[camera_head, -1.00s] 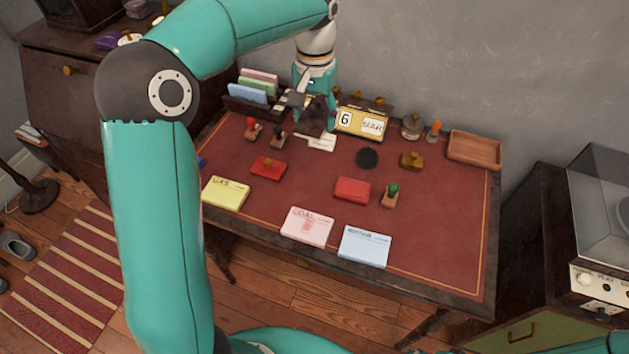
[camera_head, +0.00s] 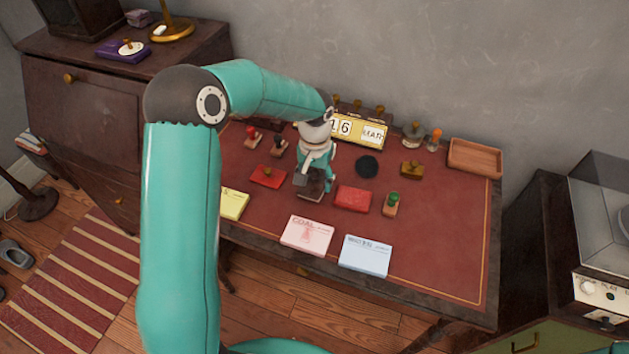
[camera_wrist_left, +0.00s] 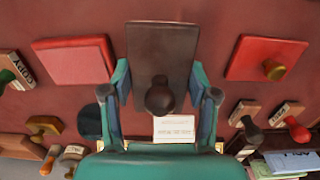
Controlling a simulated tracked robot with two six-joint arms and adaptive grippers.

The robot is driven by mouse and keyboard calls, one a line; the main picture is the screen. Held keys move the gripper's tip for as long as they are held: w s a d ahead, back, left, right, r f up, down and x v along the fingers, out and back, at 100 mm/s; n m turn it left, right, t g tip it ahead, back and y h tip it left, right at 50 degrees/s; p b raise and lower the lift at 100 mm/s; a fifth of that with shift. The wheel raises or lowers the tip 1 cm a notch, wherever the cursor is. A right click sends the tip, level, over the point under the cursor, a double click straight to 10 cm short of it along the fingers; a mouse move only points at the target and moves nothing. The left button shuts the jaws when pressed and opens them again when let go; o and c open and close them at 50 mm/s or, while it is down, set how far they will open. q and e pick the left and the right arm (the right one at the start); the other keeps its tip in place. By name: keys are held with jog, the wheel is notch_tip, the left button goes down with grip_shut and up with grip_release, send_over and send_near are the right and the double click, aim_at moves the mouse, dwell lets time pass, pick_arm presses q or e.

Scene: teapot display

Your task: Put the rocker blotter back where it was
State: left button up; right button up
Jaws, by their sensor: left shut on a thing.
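The rocker blotter (camera_wrist_left: 160,50), a dark brown block with a round dark knob, is between the fingers of my left gripper (camera_wrist_left: 160,90) in the left wrist view. The gripper is shut on it. In the head view my left gripper (camera_head: 313,178) is over the middle of the red desk top, with the dark blotter (camera_head: 311,191) partly showing below it. Whether the blotter touches the desk, I cannot tell. A small white card (camera_wrist_left: 173,128) lies beyond the knob in the wrist view; the gripper hides it in the head view. My right gripper is not in view.
A red pad with a brass knob (camera_head: 268,176) is left of the blotter and a red block (camera_head: 352,197) right. Paper pads (camera_head: 307,235) line the front.

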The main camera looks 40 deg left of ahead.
aim_at(315, 170)
pick_arm(q)
jog(key=shift+f, duration=0.65)
jog(key=o, duration=1.1)
jog(key=shift+c, duration=0.2)
jog(key=shift+r, duration=0.1)
notch_tip(315, 170, up, 12)
jog(key=shift+f, duration=0.1)
